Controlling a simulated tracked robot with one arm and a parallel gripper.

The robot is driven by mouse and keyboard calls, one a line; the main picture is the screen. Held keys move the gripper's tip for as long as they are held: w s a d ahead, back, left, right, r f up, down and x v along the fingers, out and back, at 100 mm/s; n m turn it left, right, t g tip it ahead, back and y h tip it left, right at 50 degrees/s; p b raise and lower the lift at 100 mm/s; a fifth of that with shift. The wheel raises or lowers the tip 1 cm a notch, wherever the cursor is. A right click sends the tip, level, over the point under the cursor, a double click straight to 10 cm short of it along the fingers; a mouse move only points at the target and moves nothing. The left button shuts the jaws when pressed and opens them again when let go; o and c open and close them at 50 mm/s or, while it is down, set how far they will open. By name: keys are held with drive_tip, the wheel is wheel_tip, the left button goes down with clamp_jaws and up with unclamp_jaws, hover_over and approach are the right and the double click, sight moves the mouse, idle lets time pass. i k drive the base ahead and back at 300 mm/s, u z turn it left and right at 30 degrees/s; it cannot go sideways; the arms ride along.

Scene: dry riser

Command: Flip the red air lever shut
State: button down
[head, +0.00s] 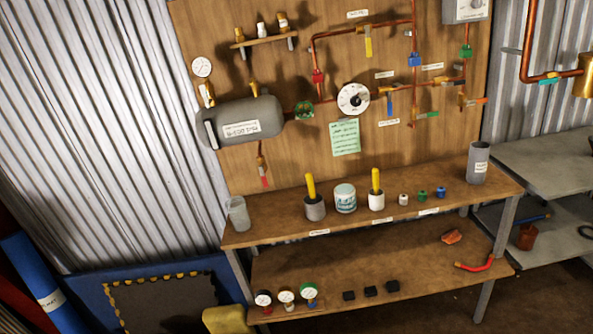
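A small red-tipped lever (264,181) hangs down from a short brass fitting (261,160) below the grey tank (240,121) on the wooden panel. A red fitting (318,77) sits on the copper pipe higher up, right of the tank; it looks like a valve body or joint, with no long handle that I can make out. No label I can read says which red part is the air lever. My gripper is not in view.
The panel also carries a yellow lever (368,42), a blue lever (389,103), a green lever (428,114) and a white dial (354,98). A bench (270,233) below holds a glass (238,214), pots and small caps. A red curved tool (475,265) lies on the lower shelf.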

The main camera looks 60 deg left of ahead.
sight(264, 180)
drive_tip(key=i, duration=1.65)
drive_tip(key=u, duration=1.8)
drive_tip(key=k, duration=0.9)
drive_tip(key=u, duration=0.15)
drive_tip(key=i, duration=0.75)
drive_tip(key=z, duration=0.05)
